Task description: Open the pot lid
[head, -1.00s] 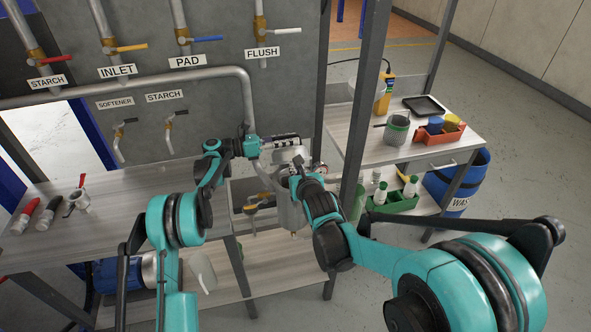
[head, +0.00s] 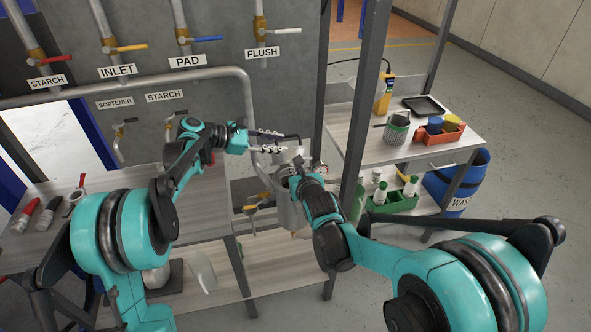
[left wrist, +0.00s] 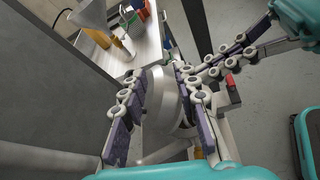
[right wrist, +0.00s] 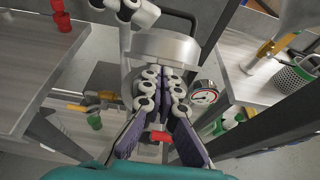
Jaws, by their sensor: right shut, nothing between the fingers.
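The metal pot (head: 291,217) stands upright beyond the left table's right end, with its silver lid on top, partly hidden by my arms. The lid (right wrist: 168,46) shows in the right wrist view with a dark bar handle (right wrist: 178,13) above it. My left gripper (head: 278,141) is open at the pot's top. In the left wrist view its fingers (left wrist: 158,90) are spread with the rounded silver lid (left wrist: 160,102) between and beyond them; contact is unclear. My right gripper (right wrist: 163,73) is shut and empty, in front of the pot just below the lid.
A round gauge (right wrist: 205,96) sits at the pot's right side. A dark upright post (head: 362,120) stands close right of the pot. Valves and pipes line the wall panel behind. The right table (head: 345,121) holds a tray, a mesh cup and an orange bin.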

